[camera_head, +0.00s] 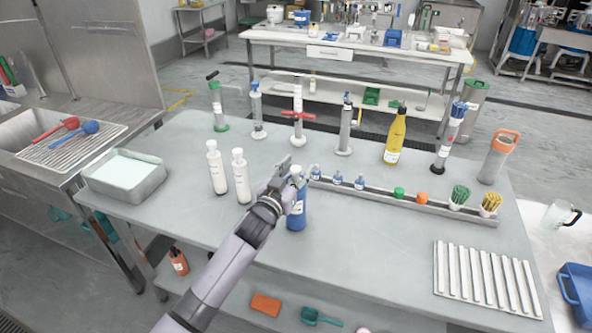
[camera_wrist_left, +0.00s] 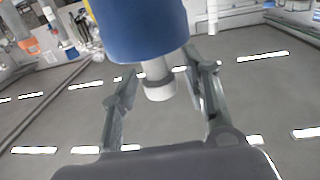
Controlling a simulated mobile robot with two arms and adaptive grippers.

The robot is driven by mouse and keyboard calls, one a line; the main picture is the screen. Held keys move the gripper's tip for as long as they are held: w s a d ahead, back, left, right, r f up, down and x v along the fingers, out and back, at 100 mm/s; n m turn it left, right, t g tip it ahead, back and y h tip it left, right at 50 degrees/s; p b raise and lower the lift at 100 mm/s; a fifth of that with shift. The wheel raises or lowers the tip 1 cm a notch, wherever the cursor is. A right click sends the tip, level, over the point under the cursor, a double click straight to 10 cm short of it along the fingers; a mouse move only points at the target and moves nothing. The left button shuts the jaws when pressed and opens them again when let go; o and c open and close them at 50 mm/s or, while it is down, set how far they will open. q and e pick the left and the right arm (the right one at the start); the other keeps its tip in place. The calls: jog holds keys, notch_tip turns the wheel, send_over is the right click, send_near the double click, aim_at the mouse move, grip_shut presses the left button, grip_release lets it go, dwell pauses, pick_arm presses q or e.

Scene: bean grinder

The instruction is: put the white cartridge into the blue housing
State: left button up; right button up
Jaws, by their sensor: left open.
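My right gripper is not in view.
Two white bottles (camera_head: 240,176) stand left of the housing. A grey rack (camera_head: 380,191) with small items runs to the right. A metal tray (camera_head: 124,177) is at the left, and a slatted white rack (camera_head: 488,279) at the front right. The front middle table is clear.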

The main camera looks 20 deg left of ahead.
pick_arm(q)
jog(key=shift+s, duration=0.1)
jog(key=s+a+b, duration=0.1)
jog(key=s, duration=1)
jog(key=shift+s+a+b, duration=0.2)
jog(key=shift+s+b, duration=0.15)
jog(key=shift+b, duration=0.05)
jog(key=shift+r, duration=0.1)
